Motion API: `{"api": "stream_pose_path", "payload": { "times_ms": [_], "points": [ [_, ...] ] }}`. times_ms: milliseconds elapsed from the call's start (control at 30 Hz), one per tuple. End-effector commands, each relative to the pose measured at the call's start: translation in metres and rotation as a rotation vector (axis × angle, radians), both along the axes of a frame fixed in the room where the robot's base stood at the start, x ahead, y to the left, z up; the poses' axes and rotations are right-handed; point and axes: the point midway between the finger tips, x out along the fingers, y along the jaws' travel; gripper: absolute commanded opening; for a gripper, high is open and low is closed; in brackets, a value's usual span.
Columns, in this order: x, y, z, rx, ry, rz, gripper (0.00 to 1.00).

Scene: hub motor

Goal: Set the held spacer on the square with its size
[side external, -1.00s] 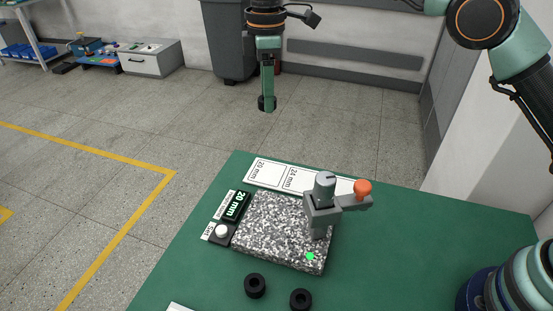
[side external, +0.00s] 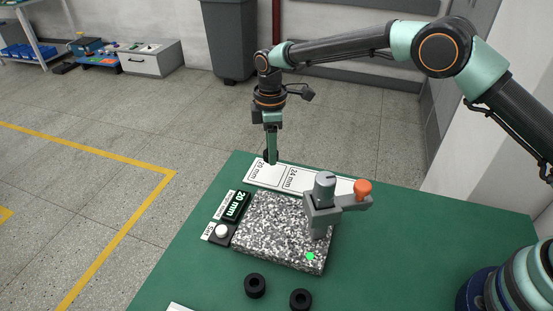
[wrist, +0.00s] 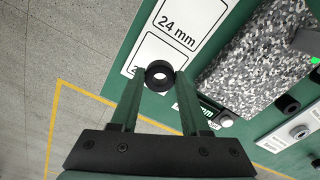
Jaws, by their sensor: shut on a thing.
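My gripper (side external: 270,153) is shut on a black ring-shaped spacer (wrist: 159,76), with one finger on each side of it in the wrist view. In the side view it hangs at the far edge of the white card, by the 20 mm square (side external: 261,176). The spacer appears above the card; the exact gap is hard to judge. The 24 mm square (side external: 293,180) lies to the right; in the wrist view this square (wrist: 176,38) is beyond the spacer. The display (side external: 235,206) reads 20 mm.
The gauge (side external: 324,205) with its orange knob (side external: 362,189) stands on the speckled plate (side external: 268,230) and hides part of the card. Two black spacers (side external: 255,286) (side external: 301,299) lie on the green table near the front. The table's right part is clear.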

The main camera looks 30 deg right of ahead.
Motion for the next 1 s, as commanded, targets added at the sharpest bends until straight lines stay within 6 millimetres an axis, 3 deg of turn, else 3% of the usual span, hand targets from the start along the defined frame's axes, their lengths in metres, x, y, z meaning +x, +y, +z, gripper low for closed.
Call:
{"api": "stream_pose_path", "payload": {
  "times_ms": [167, 467, 867, 900, 933, 1000],
  "points": [
    [0.0, 0.0, -0.01, 0.0, 0.0, 0.0, 0.0],
    [0.0, 0.0, -0.048, -0.001, 0.001, 0.0, 0.0],
    [0.0, 0.0, -0.052, 0.0, 0.0, 0.0, 0.0],
    [0.0, 0.0, -0.051, 0.0, -0.001, 0.0, 0.61],
    [0.0, 0.0, -0.051, 0.0, -0.001, 0.0, 0.72],
    [0.0, 0.0, -0.051, 0.0, 0.0, 0.0, 0.76]
  ]
}}
